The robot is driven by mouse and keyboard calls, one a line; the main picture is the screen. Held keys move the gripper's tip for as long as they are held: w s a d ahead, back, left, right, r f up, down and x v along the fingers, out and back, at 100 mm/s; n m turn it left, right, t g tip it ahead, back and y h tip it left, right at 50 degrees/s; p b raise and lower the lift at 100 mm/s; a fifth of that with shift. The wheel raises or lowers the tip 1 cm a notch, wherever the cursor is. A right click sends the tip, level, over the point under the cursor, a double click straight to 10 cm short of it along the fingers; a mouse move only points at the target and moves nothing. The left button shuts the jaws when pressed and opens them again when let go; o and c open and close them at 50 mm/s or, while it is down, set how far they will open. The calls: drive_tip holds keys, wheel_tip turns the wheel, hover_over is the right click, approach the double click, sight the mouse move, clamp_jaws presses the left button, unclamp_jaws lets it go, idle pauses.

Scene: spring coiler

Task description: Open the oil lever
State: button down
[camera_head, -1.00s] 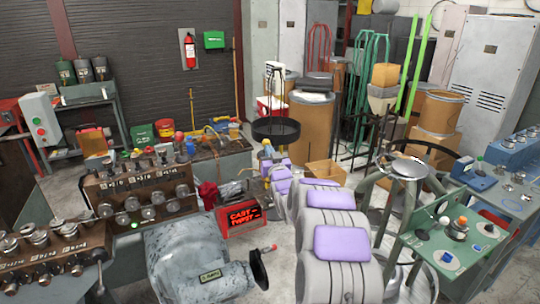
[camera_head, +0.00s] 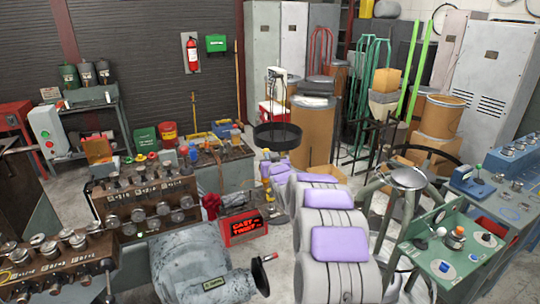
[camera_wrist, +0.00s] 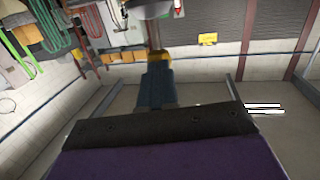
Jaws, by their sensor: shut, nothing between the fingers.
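No oil lever can be told for certain. In the head view, a short handle with a red tip (camera_head: 270,257) sticks out beside a dark handwheel (camera_head: 260,276) on a speckled grey machine housing (camera_head: 205,270).
Control panels with rows of knobs (camera_head: 150,195) stand at the left. A green panel (camera_head: 448,245) with several knobs is at the right. Brown drums (camera_head: 313,130) and a workbench (camera_head: 225,165) fill the background.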

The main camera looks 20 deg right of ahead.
sight(264, 151)
drive_tip(key=w+r+g+p, duration=0.1)
drive_tip(key=p, duration=0.5)
drive_tip(key=w+r+g+p, duration=0.1)
drive_tip(key=g+p, duration=0.1)
drive_tip(key=p, duration=0.5)
drive_tip(key=shift+w+n+g, duration=0.2)
drive_tip(key=shift+n+g, duration=0.1)
drive_tip(key=w+g+p, duration=0.1)
drive_tip(key=p, duration=0.4)
drive_tip(key=shift+p, duration=0.35)
drive_tip(key=shift+a+p, duration=0.1)
drive_tip(key=shift+p, duration=0.4)
drive_tip(key=shift+w+p, duration=0.2)
drive_tip(key=shift+p, duration=0.5)
drive_tip(key=shift+w+r+p, duration=0.1)
drive_tip(key=shift+w+p, duration=0.05)
drive_tip(key=shift+p, duration=0.5)
drive_tip(key=shift+w+p, duration=0.1)
drive_tip(key=shift+p, duration=0.45)
drive_tip(key=shift+a, duration=0.1)
